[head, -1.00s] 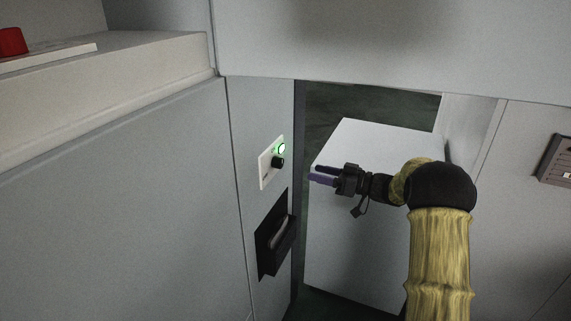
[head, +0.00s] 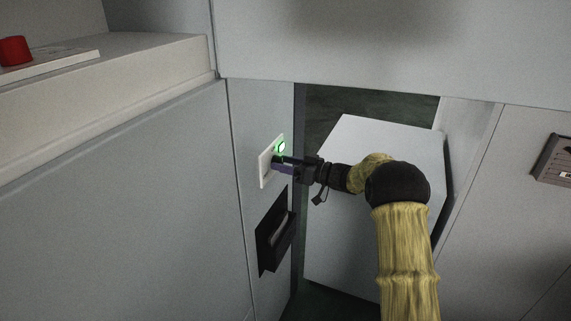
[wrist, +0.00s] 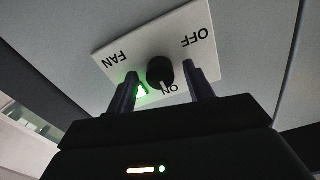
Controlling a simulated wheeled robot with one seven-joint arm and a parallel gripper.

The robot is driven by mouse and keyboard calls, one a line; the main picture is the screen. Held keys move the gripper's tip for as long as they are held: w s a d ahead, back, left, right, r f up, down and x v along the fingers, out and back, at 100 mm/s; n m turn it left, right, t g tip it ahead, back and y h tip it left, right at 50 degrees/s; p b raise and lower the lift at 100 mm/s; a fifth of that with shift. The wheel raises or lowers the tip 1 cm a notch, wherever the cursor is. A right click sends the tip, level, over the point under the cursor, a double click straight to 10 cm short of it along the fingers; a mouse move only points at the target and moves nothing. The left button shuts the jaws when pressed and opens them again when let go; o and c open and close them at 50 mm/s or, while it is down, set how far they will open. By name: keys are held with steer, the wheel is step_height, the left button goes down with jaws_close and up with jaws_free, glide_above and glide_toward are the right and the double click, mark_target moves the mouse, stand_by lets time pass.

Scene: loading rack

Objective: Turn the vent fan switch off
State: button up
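The fan switch is a white plate (head: 265,171) on the narrow grey wall panel, with a green light (head: 282,146) lit at its top. My gripper (head: 277,164) is at the plate. In the wrist view my gripper (wrist: 163,88) is open, with one dark finger on each side of the knob. I cannot tell whether the fingers touch it. In the head view the knob is hidden behind the fingers.
A black recessed handle (head: 275,236) sits just below the switch. A white box-like block (head: 350,230) stands behind my arm. A red button (head: 15,50) is on the ledge at upper left. A grey panel (head: 554,160) is on the right wall.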

steer(key=c, duration=0.9)
steer(key=shift+c, duration=0.2)
steer(key=shift+n+b, duration=0.3)
steer(key=shift+b, duration=0.05)
steer(key=shift+w+f+n+b, duration=0.1)
steer(key=shift+n+b, duration=7.95)
steer(key=shift+n, duration=0.55)
steer(key=o, duration=1)
